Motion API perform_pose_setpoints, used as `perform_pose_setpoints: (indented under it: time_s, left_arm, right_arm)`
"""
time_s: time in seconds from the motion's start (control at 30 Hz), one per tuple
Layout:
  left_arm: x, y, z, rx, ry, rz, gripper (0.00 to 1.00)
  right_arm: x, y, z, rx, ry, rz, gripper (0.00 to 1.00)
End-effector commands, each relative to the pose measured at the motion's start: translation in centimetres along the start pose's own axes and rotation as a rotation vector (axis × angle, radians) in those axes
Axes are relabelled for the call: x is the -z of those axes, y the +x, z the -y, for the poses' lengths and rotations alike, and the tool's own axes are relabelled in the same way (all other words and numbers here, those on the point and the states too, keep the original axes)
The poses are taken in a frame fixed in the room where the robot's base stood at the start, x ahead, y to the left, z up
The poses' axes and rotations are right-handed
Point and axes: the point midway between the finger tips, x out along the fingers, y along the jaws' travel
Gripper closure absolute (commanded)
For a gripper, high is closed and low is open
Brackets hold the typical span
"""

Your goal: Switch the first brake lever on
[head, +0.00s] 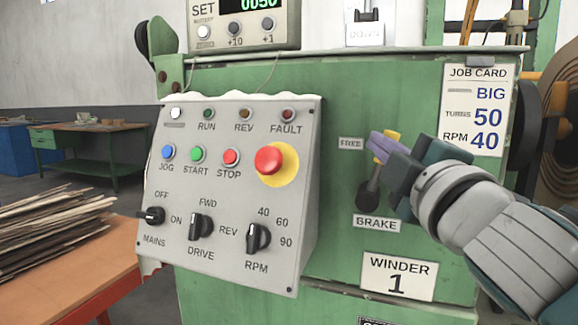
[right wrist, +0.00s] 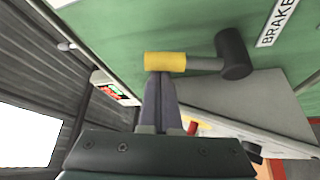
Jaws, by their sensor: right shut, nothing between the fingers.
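The brake lever (head: 369,193) is on the green winder panel, between the FREE label (head: 351,143) and the BRAKE label (head: 377,223). It has a black base just above BRAKE, and a thin rod runs up to a yellow end near FREE. In the right wrist view the yellow end (right wrist: 165,62), grey rod and black base (right wrist: 234,54) show clearly. My right gripper (head: 381,147) is shut and empty, its purple fingertips (right wrist: 160,78) right at the yellow end. I cannot tell whether they touch. My left gripper is not in view.
A grey control box (head: 230,190) with buttons, knobs and a red emergency stop (head: 268,159) juts out left of the lever. A job card (head: 476,108) and a WINDER 1 plate (head: 398,276) are on the panel. An orange table (head: 75,255) with sticks stands at left.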

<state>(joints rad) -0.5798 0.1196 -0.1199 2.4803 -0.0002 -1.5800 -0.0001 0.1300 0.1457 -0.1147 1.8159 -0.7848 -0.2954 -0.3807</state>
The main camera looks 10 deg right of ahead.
Motion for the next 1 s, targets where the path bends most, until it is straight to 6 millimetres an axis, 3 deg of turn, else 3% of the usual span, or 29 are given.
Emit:
perform_pose_setpoints:
  time_s: [0.03, 0.1, 0.5, 0.73, 1.0]
  left_arm:
    - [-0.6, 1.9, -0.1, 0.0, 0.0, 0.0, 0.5]
    - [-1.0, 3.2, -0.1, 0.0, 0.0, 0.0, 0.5]
    - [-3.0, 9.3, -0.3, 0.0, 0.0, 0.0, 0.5]
    - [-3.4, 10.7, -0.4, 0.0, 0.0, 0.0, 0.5]
    - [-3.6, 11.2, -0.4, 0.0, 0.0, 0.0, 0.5]
  right_arm:
    - [-0.9, -0.4, 1.0, -0.024, 0.043, 0.005, 1.0]
    - [-1.4, -0.7, 1.0, -0.058, 0.101, 0.004, 1.0]
    - [-3.9, -2.2, 1.1, -0.242, 0.416, 0.004, 1.0]
    - [-4.8, -2.7, 1.2, -0.315, 0.541, 0.003, 1.0]
    - [-5.3, -3.1, 1.4, -0.311, 0.53, 0.001, 1.0]
